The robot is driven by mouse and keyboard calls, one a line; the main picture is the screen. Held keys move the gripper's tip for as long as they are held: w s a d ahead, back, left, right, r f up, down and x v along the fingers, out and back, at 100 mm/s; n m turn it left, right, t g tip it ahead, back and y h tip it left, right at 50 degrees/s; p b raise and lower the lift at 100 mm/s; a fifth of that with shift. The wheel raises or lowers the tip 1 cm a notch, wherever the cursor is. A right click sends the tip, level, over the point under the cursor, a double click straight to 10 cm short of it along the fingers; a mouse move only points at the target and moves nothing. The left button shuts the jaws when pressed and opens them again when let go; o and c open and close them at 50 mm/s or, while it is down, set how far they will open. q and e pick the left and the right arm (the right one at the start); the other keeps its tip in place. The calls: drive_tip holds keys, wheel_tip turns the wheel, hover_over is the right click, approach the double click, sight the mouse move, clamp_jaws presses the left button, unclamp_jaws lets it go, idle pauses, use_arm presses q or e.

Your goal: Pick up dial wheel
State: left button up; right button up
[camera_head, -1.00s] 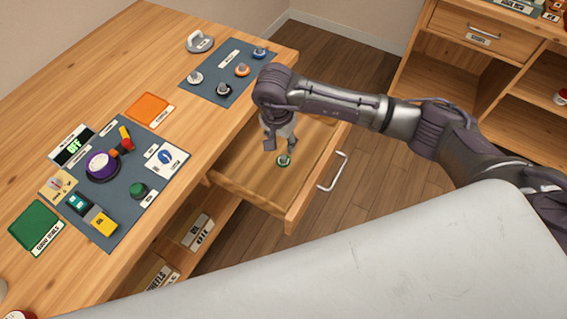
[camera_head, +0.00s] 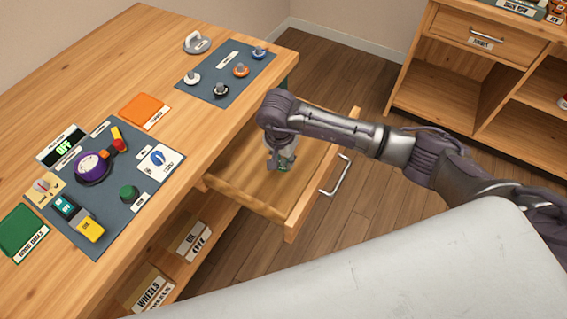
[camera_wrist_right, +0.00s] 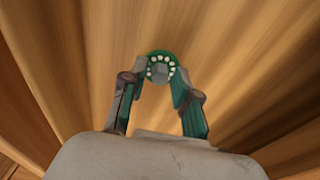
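The dial wheel (camera_wrist_right: 160,67) is a green disc with a ring of pale dots and a grey knob in its middle. It lies in the open wooden drawer. In the head view my right gripper partly hides it, and only some green (camera_head: 287,162) shows. My right gripper (camera_wrist_right: 160,88) is open, pointing down into the drawer. In the right wrist view its two fingers stand on either side of the wheel near its rim. I cannot tell whether they touch it. My left gripper is not in view.
The drawer (camera_head: 243,206) is pulled out from the workbench, its front with a metal handle (camera_head: 335,175). A grey mat (camera_head: 232,66) with several knobs lies on the bench. Shelves with labelled bins are below.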

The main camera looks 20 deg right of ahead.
sight(283, 161)
clamp_jaws()
wheel_tip(283, 161, up, 10)
drive_tip(key=p, duration=0.6)
